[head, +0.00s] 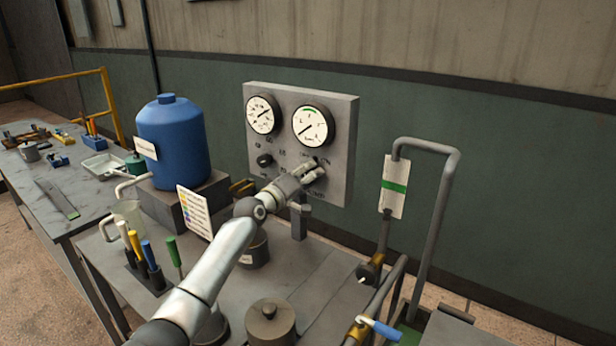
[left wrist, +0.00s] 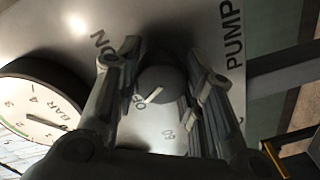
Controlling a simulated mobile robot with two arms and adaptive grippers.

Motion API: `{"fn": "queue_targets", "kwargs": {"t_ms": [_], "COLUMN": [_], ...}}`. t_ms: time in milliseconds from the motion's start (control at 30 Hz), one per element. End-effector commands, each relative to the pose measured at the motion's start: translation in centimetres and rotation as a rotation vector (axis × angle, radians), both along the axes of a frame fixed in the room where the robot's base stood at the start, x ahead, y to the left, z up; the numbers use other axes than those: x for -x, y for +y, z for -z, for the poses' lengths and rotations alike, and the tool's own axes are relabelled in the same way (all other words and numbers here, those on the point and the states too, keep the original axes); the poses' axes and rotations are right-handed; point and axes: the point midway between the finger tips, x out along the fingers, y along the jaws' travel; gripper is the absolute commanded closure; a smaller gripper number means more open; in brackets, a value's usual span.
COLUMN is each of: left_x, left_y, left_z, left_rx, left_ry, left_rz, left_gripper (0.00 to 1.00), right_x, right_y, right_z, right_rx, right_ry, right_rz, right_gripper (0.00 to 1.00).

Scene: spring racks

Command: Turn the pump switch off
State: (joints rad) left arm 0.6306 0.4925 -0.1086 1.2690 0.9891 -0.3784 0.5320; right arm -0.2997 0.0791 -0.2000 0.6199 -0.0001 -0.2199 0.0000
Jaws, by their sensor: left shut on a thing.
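The pump switch is a dark round knob (left wrist: 163,84) with a white pointer line, on the grey gauge panel (head: 262,92). In the left wrist view, the word PUMP is printed to the right of it, ON at upper left and OFF close to its lower left side. The pointer line slants down and left, roughly toward OFF. My left gripper (head: 314,171) is at the lower right of the panel, its fingers (left wrist: 163,90) on both sides of the knob, shut on it. In the head view the gripper hides the knob. My right gripper is not in view.
Two round gauges (head: 262,115) (head: 313,125) sit above the switch, and another dark knob (head: 265,160) is left of it. A blue tank (head: 172,140), a label card (head: 194,211) and a lidded pot (head: 270,325) stand on the bench. Bent pipes (head: 436,215) rise at right.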

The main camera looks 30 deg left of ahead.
Motion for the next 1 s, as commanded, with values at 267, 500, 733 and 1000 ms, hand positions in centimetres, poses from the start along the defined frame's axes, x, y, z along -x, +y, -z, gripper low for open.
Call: {"fn": "queue_targets", "kwargs": {"t_ms": [267,500,733,1000], "left_x": [0.0,0.0,0.2,3.0], "left_y": [0.0,0.0,0.0,0.4], "left_z": [0.0,0.0,0.0,0.1], "left_rx": [0.003,0.001,0.0,-0.002], "left_ry": [0.0,0.0,0.0,0.001], "left_rz": [0.0,0.0,0.0,0.0], "left_gripper": [0.55,0.42,0.42,0.42], "right_x": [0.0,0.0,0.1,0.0], "right_y": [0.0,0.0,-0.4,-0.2], "right_z": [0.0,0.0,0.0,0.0], "right_rx": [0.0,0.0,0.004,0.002], "right_ry": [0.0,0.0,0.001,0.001], "right_rz": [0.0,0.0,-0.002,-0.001], "right_gripper": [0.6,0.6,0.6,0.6]}}
